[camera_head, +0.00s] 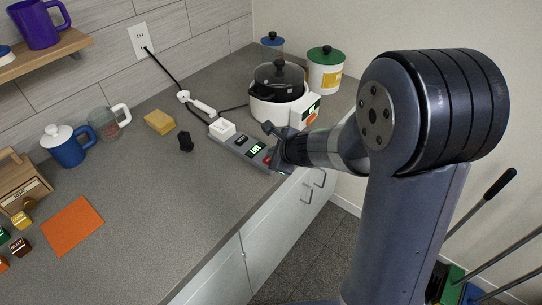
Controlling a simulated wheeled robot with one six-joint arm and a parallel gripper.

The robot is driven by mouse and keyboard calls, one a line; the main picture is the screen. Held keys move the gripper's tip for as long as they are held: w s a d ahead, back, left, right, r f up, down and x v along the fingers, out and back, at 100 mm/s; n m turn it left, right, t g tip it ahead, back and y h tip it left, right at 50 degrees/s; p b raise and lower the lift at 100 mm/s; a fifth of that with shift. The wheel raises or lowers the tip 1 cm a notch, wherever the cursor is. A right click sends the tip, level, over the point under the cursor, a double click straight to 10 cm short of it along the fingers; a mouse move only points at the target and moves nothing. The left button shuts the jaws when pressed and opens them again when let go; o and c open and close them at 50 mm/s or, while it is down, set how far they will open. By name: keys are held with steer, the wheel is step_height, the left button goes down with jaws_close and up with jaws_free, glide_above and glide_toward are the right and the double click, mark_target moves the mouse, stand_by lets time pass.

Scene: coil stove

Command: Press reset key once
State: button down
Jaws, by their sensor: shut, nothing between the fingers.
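A grey control strip (229,139) lies on the counter near its front edge, with a white box at its far left end. It has a small dark display and a lit green display (257,149). A red key (267,160) shows at its right end, partly covered by my gripper; any label on it is too small to read. My gripper (273,150) is shut and empty, at the right end of the strip, over or beside the red key. I cannot tell whether it touches the key.
A white cooker (272,112) with a glass-lidded pot stands behind my gripper, close to my arm. A cable runs to the wall outlet (142,40).

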steer(key=shift+r+p, duration=0.8)
steer(key=shift+r, duration=0.1)
steer(key=shift+r, duration=0.1)
step_height(320, 180, up, 5)
steer(key=p, duration=0.4)
steer(key=shift+p, duration=0.3)
steer(key=shift+f, duration=0.3)
steer(key=shift+r+p, duration=2.1)
steer(key=shift+p, duration=0.05)
